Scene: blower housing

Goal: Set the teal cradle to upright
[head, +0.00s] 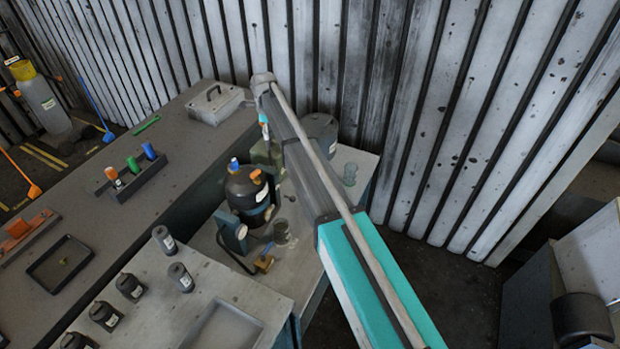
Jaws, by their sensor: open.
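The teal cradle (231,232) stands on the pale bench in the middle of the head view. It holds a round black housing (244,188) with a blue cap (233,164) and an orange cap (257,176). A white label shows on the housing's right side. I cannot tell exactly how far the cradle tilts. My arm reaches from the lower right to a point behind and above the housing. My gripper cannot be made out; the arm's far end and link cover that area. A small teal and orange part shows below the arm's end.
A brass fitting (264,262) and a dark cup (281,231) stand in front of the cradle. Several dark canisters stand on the near bench. A rack of coloured plugs (139,181) and a grey case (215,103) are on the left bench. A corrugated wall closes the back.

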